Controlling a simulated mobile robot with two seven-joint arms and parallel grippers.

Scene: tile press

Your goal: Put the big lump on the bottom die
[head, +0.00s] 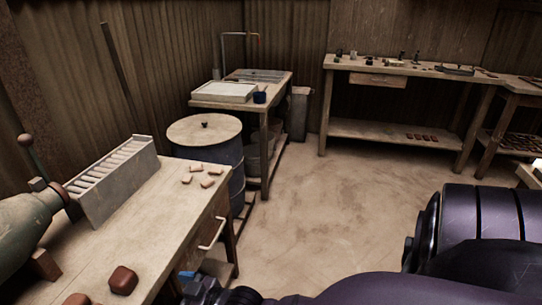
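Two red-brown lumps lie on the wooden bench at lower left. One lump (123,281) shows whole near the front edge; the other lump (77,299) is cut off by the bottom of the picture, so I cannot tell which is bigger. A grey-green machine body (28,218), perhaps the press, comes in at the left edge with a ball-ended lever (33,160). I cannot make out the bottom die. Dark purple parts of my arm fill the lower right and run along the bottom edge. Neither gripper's fingertips show.
A slotted grey rack (118,180) and several small clay pieces (207,183) are on the bench (165,225). A lidded drum (205,130) stands behind it. Further back are a side table (275,88) and a long workbench (345,64). The middle floor is clear.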

